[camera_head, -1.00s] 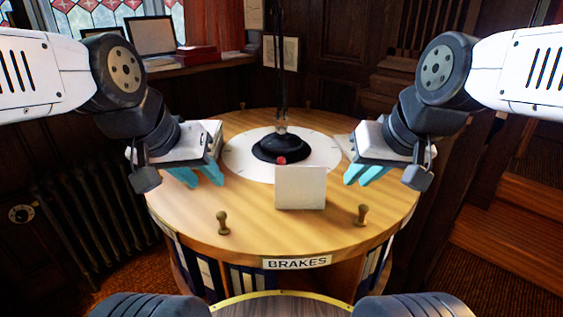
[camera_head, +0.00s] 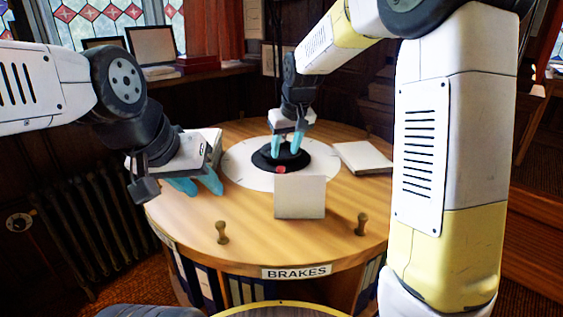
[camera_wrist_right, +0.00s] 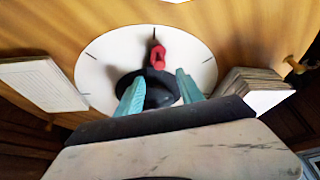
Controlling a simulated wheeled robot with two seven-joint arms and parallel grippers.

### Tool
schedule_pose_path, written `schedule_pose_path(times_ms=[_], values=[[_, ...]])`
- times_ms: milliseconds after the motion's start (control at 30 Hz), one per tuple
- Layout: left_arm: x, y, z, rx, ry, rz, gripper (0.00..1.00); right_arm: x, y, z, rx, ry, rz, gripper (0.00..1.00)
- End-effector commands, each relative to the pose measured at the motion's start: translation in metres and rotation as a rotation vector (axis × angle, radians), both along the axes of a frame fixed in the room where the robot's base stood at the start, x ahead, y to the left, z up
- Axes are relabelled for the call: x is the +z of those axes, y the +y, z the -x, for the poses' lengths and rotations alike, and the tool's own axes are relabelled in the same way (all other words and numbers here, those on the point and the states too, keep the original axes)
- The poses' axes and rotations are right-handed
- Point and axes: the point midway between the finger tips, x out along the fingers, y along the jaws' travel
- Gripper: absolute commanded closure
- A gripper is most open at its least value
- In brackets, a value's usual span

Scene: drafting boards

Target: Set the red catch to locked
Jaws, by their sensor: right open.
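The red catch (camera_head: 281,169) sits at the front of a black round base (camera_head: 262,160) on a white dial disc (camera_head: 236,168) in the middle of the round table. In the right wrist view the red catch (camera_wrist_right: 158,55) points toward a dark mark on the disc. My right gripper (camera_head: 287,150) is open above the black base, just behind the catch. In the right wrist view its teal fingers (camera_wrist_right: 157,88) stand apart with the black base between and below them; the catch lies beyond the tips. My left gripper (camera_head: 196,187) hangs over the table's left side, its fingers apart and empty.
A white card (camera_head: 300,197) stands in front of the disc. A white stack (camera_head: 363,157) lies right of it. Two small brass pegs (camera_head: 222,232) (camera_head: 361,224) stand near the front edge above the BRAKES label (camera_head: 297,271). A radiator (camera_head: 95,215) is at left.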

Motion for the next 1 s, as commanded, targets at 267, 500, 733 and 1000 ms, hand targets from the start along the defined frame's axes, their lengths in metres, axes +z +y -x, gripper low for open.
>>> schedule_pose_path(times_ms=[267,500,733,1000], values=[[0.0,0.0,0.0,0.0,0.0,0.0,0.64,-0.04,0.006,-0.014,0.0,0.004,0.002,0.56],[0.0,0.0,0.0,0.0,0.0,0.0,0.64,-0.065,0.009,-0.024,-0.002,0.001,0.0,0.56],[0.0,0.0,0.0,0.0,0.0,0.0,0.64,-0.069,0.01,-0.026,-0.001,0.0,0.0,0.56],[0.0,0.0,0.0,0.0,0.0,0.0,0.64,-0.069,0.01,-0.026,-0.001,0.0,0.0,0.87]])
